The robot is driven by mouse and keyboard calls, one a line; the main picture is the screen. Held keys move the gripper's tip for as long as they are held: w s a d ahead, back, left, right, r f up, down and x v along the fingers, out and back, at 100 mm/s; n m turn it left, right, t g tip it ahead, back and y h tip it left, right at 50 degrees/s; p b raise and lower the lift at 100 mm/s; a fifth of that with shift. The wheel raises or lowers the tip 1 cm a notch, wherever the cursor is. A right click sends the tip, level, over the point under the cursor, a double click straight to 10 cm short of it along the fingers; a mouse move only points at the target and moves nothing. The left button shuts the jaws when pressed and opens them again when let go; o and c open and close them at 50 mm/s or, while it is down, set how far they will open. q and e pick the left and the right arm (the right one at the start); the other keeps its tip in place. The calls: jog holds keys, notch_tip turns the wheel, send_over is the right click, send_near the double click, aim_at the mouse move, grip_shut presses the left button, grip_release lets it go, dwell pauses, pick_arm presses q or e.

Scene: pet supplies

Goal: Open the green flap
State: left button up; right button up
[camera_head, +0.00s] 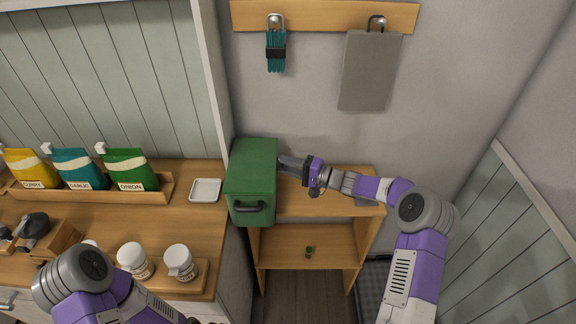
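A green box (252,165) stands at the left end of a wooden shelf unit. Its front flap (254,190) carries a dark bar handle (249,208) near the lower edge, and the flap looks shut. My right gripper (283,163) is at the box's upper right side, away from the handle. Its fingertips are close to the box's side; I cannot tell whether they touch it. The fingers are small and seen edge-on, so their opening is unclear. My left arm comes in at the bottom left, with its gripper out of view.
The wooden shelf unit (306,232) has open lower space with a small green item (309,251). The left counter holds bags, white jars (181,262) and a white tray (205,189).

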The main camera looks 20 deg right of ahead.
jog(key=shift+c, duration=0.3)
grip_shut()
dwell(1.2)
